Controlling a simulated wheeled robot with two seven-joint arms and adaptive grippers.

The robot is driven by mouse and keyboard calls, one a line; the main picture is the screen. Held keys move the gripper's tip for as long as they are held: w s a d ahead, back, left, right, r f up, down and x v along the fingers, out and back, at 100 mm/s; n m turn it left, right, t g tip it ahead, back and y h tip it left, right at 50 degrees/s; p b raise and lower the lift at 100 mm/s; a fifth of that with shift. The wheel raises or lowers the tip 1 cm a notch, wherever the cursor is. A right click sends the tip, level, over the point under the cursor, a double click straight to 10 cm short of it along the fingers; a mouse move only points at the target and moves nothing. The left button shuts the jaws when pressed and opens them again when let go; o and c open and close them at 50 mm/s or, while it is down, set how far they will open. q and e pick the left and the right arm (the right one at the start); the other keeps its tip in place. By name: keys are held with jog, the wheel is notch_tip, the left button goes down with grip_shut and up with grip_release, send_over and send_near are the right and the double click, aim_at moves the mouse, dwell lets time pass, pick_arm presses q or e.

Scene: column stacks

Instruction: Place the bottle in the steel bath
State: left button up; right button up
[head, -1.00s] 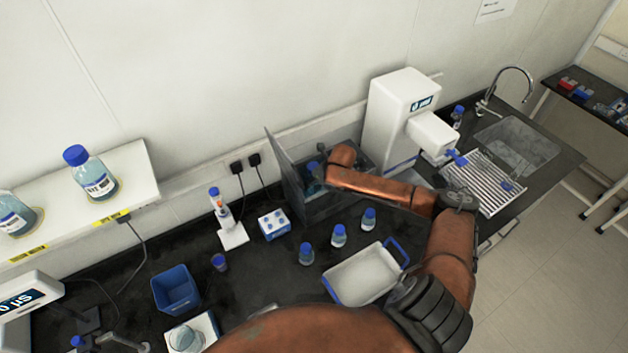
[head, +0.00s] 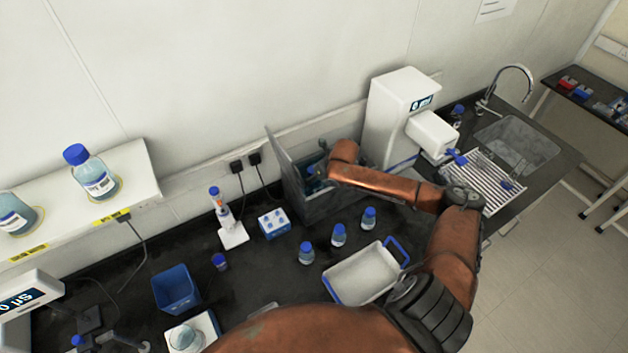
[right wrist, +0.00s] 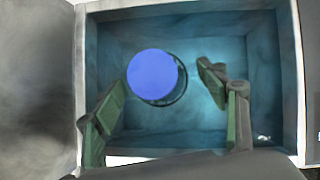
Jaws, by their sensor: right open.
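The steel bath (head: 345,208) is an open grey box with a raised lid, at the back of the bench in the head view. The right wrist view looks down into the bath (right wrist: 285,50), which holds bluish water. The bottle, seen by its round blue cap (right wrist: 153,76), stands inside it, seemingly upright; its body is mostly hidden below the cap. My right gripper (right wrist: 160,84) is open above the bath, its fingers on either side of the cap, with a clear gap on the right. My left gripper is out of view.
The bath's raised lid (head: 287,172) stands left of my gripper. A tall white device (head: 395,115) stands close on the right. Several blue-capped bottles (head: 339,236) and a white tray (head: 362,278) are in front. A blue bin (head: 176,288) sits further left.

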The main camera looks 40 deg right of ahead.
jog(key=b+v, duration=0.1)
jog(key=v, duration=0.9)
jog(key=shift+s+r, duration=0.2)
jog(key=shift+r, duration=0.05)
